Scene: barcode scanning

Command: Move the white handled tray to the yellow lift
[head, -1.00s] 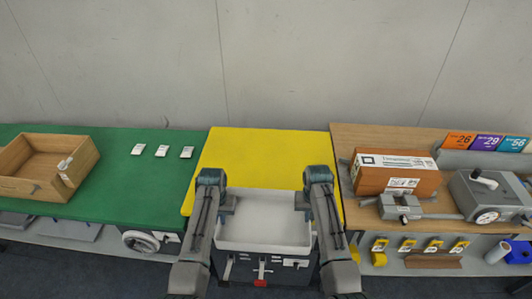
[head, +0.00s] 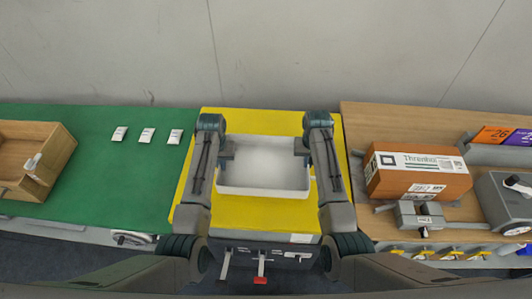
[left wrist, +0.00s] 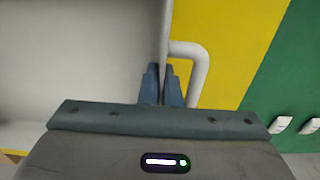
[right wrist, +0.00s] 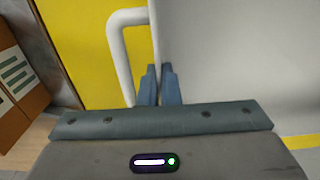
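The white handled tray (head: 264,170) is over the yellow lift (head: 262,212), with yellow surface showing on all sides. I cannot tell whether it rests on the lift or hangs just above. My left gripper (head: 228,150) is shut on the tray's left side; in the left wrist view its fingers (left wrist: 162,88) pinch the tray wall beside a white handle (left wrist: 202,72). My right gripper (head: 300,147) is shut on the right side; in the right wrist view its fingers (right wrist: 159,88) pinch the wall beside the other handle (right wrist: 117,55). The tray looks empty.
A green table (head: 100,195) at left holds a wooden box (head: 60,155) and several small white packets (head: 147,135). A wooden table (head: 365,125) at right holds an orange-brown box (head: 418,180) and grey devices (head: 505,205). A grey wall stands behind.

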